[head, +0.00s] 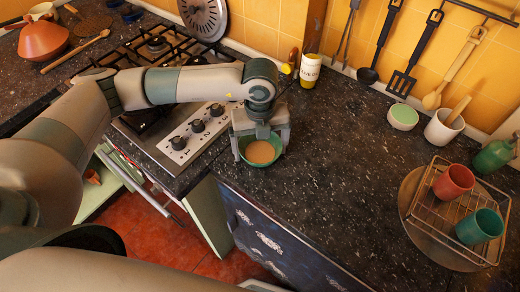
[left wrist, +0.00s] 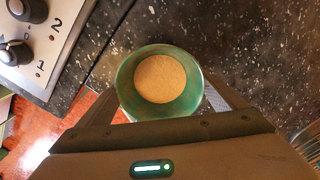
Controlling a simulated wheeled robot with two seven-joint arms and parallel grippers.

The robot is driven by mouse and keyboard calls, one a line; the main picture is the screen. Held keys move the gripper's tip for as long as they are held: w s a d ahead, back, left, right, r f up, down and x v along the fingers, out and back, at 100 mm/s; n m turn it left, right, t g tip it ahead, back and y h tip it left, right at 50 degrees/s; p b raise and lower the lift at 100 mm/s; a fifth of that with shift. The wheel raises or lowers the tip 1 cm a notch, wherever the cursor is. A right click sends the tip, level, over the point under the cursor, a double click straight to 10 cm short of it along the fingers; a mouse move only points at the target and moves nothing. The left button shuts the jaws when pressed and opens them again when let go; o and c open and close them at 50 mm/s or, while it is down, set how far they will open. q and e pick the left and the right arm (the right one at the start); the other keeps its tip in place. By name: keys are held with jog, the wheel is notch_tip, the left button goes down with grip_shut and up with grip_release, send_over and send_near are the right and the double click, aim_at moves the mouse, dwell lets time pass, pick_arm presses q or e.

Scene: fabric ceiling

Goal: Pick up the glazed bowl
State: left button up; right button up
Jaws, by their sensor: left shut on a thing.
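The glazed bowl (head: 260,153) is green with a tan inside. It is at the front edge of the dark speckled counter, just right of the stove knobs. My left gripper (head: 262,150) comes down over it from above and is shut on it, with a finger on either side. In the left wrist view the bowl (left wrist: 160,82) sits between the two fingers, and its open top faces the camera. I cannot tell whether its base touches the counter. My right gripper is not in view.
The gas stove (head: 165,75) is to the left. A wire rack (head: 455,205) with red and green cups is at right. The middle counter is clear.

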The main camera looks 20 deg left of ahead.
aim_at(261, 155)
pick_arm(q)
jog(key=shift+r+b, duration=0.3)
jog(key=shift+r, duration=0.05)
notch_tip(261, 155, up, 2)
jog(key=shift+d+r+b, duration=0.1)
jog(key=shift+r+b, duration=0.15)
jog(key=shift+b, duration=0.45)
jog(key=s+d+r+b, duration=0.3)
jog(key=s+d+r, duration=0.2)
jog(key=s, duration=0.5)
notch_tip(261, 155, up, 2)
jog(key=shift+s+d, duration=0.15)
jog(key=shift+d, duration=0.05)
